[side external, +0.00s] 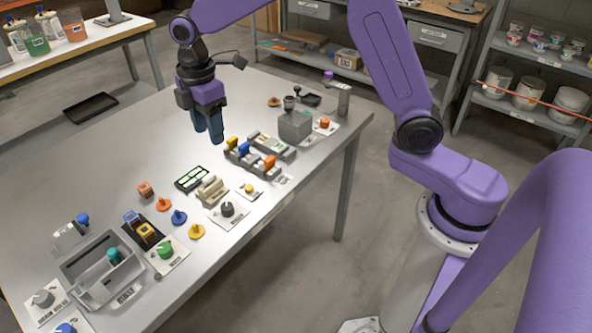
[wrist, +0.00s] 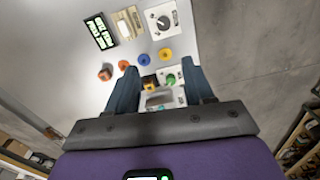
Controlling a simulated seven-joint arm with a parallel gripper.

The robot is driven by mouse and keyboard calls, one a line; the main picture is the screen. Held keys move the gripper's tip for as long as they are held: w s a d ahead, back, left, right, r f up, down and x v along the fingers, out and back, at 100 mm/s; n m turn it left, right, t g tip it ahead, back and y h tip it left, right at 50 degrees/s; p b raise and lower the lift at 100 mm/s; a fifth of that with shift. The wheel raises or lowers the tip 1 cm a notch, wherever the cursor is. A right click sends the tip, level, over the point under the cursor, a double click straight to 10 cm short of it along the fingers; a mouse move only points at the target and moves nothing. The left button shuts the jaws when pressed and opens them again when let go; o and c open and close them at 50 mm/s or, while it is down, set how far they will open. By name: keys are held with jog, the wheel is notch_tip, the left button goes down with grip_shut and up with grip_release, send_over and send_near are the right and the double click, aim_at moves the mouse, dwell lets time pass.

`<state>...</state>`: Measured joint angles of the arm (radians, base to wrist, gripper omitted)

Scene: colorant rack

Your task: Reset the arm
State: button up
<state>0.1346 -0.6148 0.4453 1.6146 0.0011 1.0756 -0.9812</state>
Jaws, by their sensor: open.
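My gripper (side external: 208,127) is above the far middle of the metal table (side external: 125,125) in the side view, pointing down, with nothing held. In the wrist view my gripper (wrist: 163,88) shows two blue fingers spread apart with a gap between them. The purple arm is raised over the table. Beyond the fingertips in the wrist view are a green knob (wrist: 171,79) and a yellow-topped block (wrist: 150,82), both on the table well below.
A grey bin (side external: 78,262), an orange cube (side external: 145,189), a blue peg piece (side external: 179,217), a black-knobbed plate (side external: 228,210), a row of coloured levers (side external: 250,155) and a grey box device (side external: 295,125) stand along the table. Shelves with tubs (side external: 530,92) stand behind.

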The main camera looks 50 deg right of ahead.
jog(key=s+d+m, duration=0.1)
jog(key=s+d, duration=0.2)
jog(key=s, duration=0.7)
jog(key=s+d+m, duration=0.1)
jog(key=s+d, duration=0.3)
jog(key=s, duration=0.7)
jog(key=s+d+m, duration=0.2)
jog(key=s+d, duration=0.2)
jog(key=s, duration=0.7)
jog(key=shift+s+d, duration=0.2)
jog(key=shift+s, duration=0.05)
